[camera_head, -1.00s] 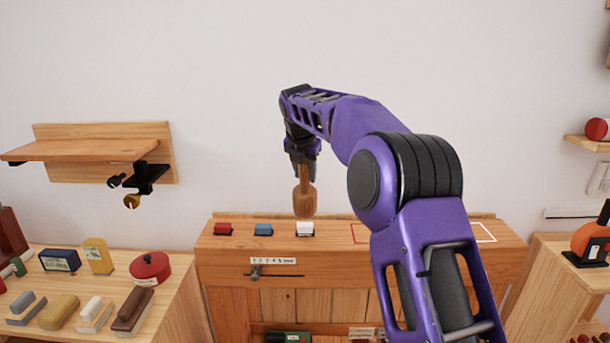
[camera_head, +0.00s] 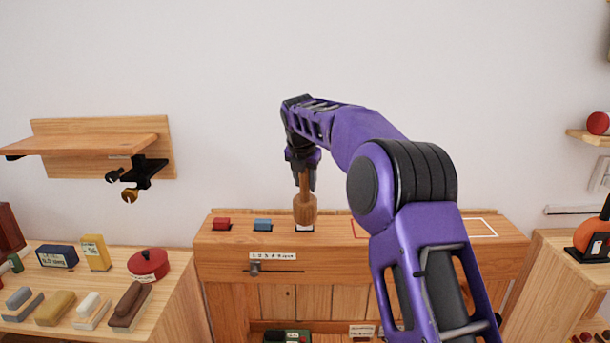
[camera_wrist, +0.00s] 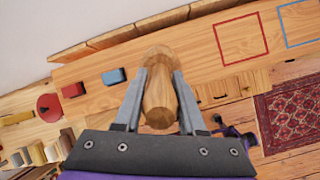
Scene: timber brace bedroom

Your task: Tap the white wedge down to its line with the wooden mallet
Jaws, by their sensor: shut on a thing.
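My gripper (camera_head: 304,182) is shut on the handle of the wooden mallet (camera_head: 305,211), whose head hangs straight down over the wooden bench. In the wrist view the mallet (camera_wrist: 160,95) lies between the two fingers. The white wedge (camera_head: 299,229) is directly under the mallet head, and only a thin sliver of it shows. The head looks to be on it or very close; contact cannot be told. The wedge's line is not visible. A red block (camera_head: 221,224) and a blue block (camera_head: 263,225) stand left of it on the bench top.
The bench (camera_head: 350,255) has a labelled slider (camera_head: 255,268) on its front, and red and white outlined squares right of the mallet. A wall shelf (camera_head: 85,146) hangs at upper left.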

